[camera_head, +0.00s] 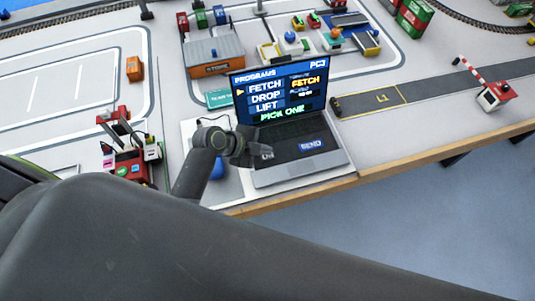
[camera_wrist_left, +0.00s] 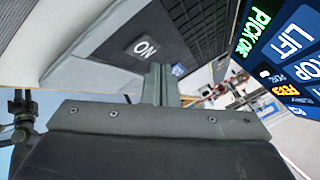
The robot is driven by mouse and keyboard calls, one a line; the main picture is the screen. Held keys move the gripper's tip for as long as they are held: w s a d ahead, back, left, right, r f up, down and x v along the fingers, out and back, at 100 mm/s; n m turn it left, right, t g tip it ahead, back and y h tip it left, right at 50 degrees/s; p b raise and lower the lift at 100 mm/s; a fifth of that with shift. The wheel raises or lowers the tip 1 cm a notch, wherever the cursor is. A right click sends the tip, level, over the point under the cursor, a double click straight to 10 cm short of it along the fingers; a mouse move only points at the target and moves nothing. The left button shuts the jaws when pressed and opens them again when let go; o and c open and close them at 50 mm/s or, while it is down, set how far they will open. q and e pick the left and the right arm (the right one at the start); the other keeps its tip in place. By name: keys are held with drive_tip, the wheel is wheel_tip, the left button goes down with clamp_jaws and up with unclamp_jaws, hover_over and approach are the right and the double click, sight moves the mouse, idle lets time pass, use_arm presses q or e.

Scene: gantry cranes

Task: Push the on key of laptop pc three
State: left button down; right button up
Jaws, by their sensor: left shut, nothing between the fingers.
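Laptop PC3 (camera_head: 290,165) stands open near the table's front edge. Its lit screen (camera_head: 281,90) reads "PROGRAMS", "FETCH", "DROP", "LIFT" and "PICK ONE", with "PC3" in the corner. The dark ON key (camera_head: 267,154) is on the left of its deck, and the blue SEND key (camera_head: 311,145) is farther right. My left gripper (camera_head: 256,157) is shut and empty, close beside the ON key. In the left wrist view the ON key (camera_wrist_left: 143,47) shows just past the shut fingertips (camera_wrist_left: 157,68); I cannot tell whether they touch it. My right gripper is not in view.
A blue round object (camera_head: 217,168) is partly hidden behind my left wrist. A red machine (camera_head: 128,165) stands to the left. An orange store building (camera_head: 215,60) is behind the laptop. A red-and-white barrier (camera_head: 490,92) stands at the right. The road right of the laptop is mostly clear.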

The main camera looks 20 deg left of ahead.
sight(264, 157)
use_arm(q)
drive_tip(key=shift+f, duration=0.15)
idle(0.5)
drive_tip(key=shift+f+b, duration=0.3)
drive_tip(key=shift+b, duration=0.1)
drive_tip(key=shift+f+b, duration=0.35)
drive_tip(key=shift+f, duration=0.1)
idle(0.4)
drive_tip(key=shift+r, duration=0.1)
drive_tip(key=shift+r+p, duration=0.75)
drive_tip(key=shift+r, duration=0.05)
wheel_tip(264, 157, up, 6)
drive_tip(key=p, duration=0.5)
idle(0.3)
